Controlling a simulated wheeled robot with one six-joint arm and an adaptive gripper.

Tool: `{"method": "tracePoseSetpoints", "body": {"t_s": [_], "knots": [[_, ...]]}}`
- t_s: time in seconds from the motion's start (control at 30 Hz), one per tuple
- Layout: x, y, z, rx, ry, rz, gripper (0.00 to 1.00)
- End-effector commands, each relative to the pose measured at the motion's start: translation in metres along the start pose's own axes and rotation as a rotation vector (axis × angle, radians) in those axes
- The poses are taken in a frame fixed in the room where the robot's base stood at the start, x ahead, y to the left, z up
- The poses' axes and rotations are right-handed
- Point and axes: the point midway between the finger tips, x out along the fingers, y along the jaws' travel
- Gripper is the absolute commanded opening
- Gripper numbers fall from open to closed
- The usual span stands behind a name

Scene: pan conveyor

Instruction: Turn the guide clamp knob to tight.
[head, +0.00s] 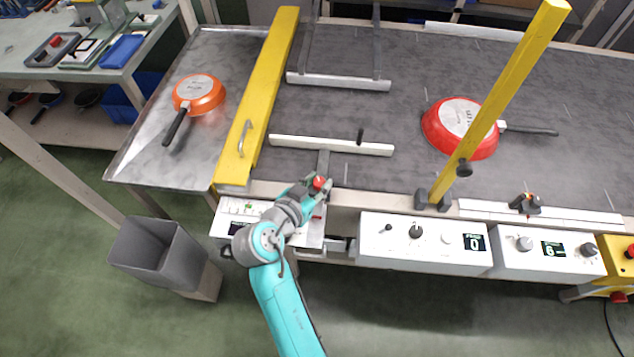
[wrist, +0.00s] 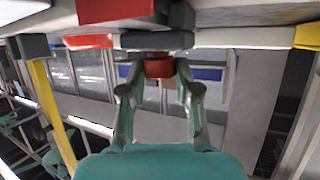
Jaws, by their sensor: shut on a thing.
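The red guide clamp knob (head: 319,182) sits at the conveyor's front edge, at the near end of the bracket of a white guide rail (head: 335,146). My gripper (head: 318,187) is at the knob, its fingers on either side of it. In the wrist view the red knob (wrist: 158,68) shows between the two fingertips of my gripper (wrist: 159,82), which are shut on it. The fingers hide part of the knob. I cannot read any tight or loose marking.
A yellow beam (head: 265,95) and a yellow post (head: 500,95) flank the rail. Control boxes (head: 425,242) line the front edge. A grey bin (head: 160,255) stands at left.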

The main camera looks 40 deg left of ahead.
Motion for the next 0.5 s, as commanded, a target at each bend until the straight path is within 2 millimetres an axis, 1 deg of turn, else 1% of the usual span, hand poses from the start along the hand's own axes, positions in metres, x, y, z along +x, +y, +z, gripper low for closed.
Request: {"method": "tracePoseSetpoints", "body": {"t_s": [0.03,0.23,0.27,0.3,0.33,0.37,0.5], "knots": [[0.0004,0.0002,0.0026,-0.002,-0.005,0.001,0.00],[0.0005,0.0002,0.0029,-0.003,-0.005,0.000,0.00],[0.0005,0.0002,0.0029,-0.003,-0.005,0.000,0.37],[0.0006,0.0002,0.0028,-0.003,-0.005,0.000,0.47],[0.0005,0.0002,0.0026,-0.003,-0.005,0.000,0.55],[0.0005,0.0002,0.0025,-0.003,-0.004,0.000,0.58],[0.0004,0.0001,0.0017,-0.002,-0.003,0.000,0.58]]}}
